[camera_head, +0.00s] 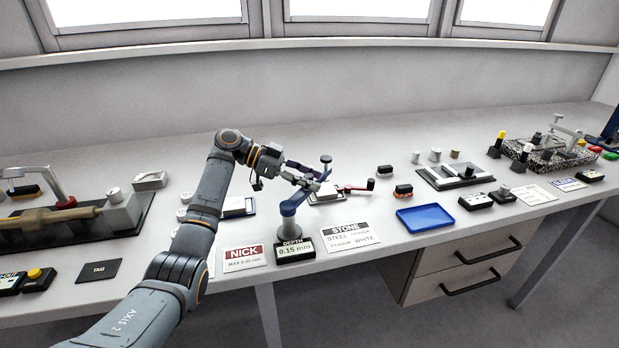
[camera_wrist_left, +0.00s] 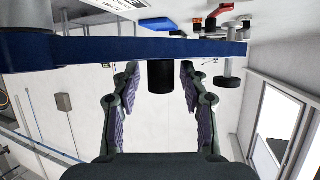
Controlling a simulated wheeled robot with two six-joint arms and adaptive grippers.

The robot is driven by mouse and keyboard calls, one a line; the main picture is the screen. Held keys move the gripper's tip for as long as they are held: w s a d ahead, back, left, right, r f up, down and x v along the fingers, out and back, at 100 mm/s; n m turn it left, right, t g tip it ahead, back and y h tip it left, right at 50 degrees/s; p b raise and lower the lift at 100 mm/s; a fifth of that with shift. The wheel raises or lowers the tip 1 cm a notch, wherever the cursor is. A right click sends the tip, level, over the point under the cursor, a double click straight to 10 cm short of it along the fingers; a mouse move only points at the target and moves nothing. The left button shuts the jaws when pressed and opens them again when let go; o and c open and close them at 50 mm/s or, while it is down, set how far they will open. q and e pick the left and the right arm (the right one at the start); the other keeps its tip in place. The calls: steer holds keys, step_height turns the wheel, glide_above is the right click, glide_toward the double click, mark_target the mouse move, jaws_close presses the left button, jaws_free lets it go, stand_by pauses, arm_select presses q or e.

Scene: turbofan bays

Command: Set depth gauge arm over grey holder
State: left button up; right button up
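The depth gauge has a grey post (camera_head: 290,228) and a blue arm (camera_head: 294,201) that reaches back and right from the post top. In the left wrist view the blue arm (camera_wrist_left: 110,49) crosses the top, with a black knob (camera_wrist_left: 160,77) on it and a round-ended probe (camera_wrist_left: 228,76) near its right end. My left gripper (camera_head: 312,180) is at the blue arm. Its fingers stand open on both sides of the knob, with gaps visible. A pale grey block (camera_head: 322,198) lies near the arm's far end, partly hidden; I cannot tell whether it is the grey holder. My right gripper is not in view.
A depth readout (camera_head: 294,250) shows 0.15 mm at the post's foot. A STONE card (camera_head: 350,237), a NICK card (camera_head: 243,258) and a blue tray (camera_head: 425,218) lie nearby. A red-handled tool (camera_head: 355,188) is right of the gripper. The table behind the gripper is clear.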

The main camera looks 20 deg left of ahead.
arm_select(q)
steer(key=v, duration=1.2)
steer(key=shift+a, duration=0.1)
